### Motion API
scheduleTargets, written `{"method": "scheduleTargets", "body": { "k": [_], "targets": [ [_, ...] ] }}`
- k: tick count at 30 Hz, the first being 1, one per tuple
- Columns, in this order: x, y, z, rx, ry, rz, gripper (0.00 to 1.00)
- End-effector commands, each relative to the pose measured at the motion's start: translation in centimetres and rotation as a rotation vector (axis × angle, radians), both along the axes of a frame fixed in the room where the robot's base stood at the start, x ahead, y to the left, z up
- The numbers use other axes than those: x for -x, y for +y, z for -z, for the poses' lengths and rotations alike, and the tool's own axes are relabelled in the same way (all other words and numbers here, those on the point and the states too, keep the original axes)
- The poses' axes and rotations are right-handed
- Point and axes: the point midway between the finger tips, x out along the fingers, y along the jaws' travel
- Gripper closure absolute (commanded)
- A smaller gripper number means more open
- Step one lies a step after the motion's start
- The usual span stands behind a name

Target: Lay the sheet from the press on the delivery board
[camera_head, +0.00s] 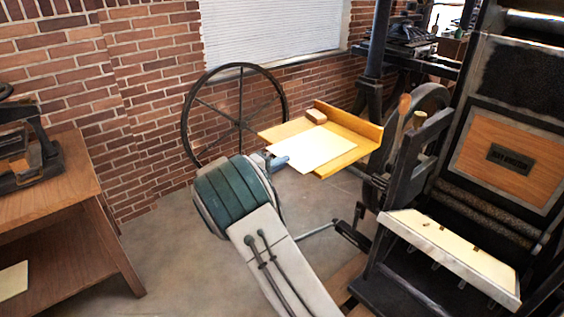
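The white sheet (314,148) is flat over the left front part of the yellow wooden delivery board (349,144). Its near left edge sticks out past the board's edge and meets my gripper (278,161). My gripper is at that edge and appears shut on the sheet; the fingers are small and partly hidden by my wrist. I cannot tell whether the sheet touches the board or is just above it. The press (480,150) is dark metal at the right, with a tilted pale platen (450,254) in front.
A small wooden block (316,116) sits on the board's back corner, by its raised rim. A large spoked wheel (236,118) stands behind my wrist. A wooden table (60,190) is at the left. The floor between table and arm is clear.

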Motion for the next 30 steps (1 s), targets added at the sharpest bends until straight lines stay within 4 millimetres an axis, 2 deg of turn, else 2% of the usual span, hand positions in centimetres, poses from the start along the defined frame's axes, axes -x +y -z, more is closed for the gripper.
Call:
{"method": "scheduleTargets", "body": {
  "k": [11, 12, 15, 20, 22, 30],
  "targets": [
    [0.00, 0.01, -0.07, 0.000, 0.000, 0.000, 1.00],
    [0.00, 0.01, -0.07, 0.000, 0.000, 0.000, 0.95],
    [0.00, 0.01, -0.07, 0.000, 0.000, 0.000, 0.73],
    [0.00, 0.01, -0.07, 0.000, 0.000, 0.000, 0.73],
    [-0.01, 0.01, -0.06, 0.000, 0.000, 0.000, 0.67],
    [-0.01, 0.01, -0.04, 0.000, 0.000, 0.000, 0.67]
  ]
}}
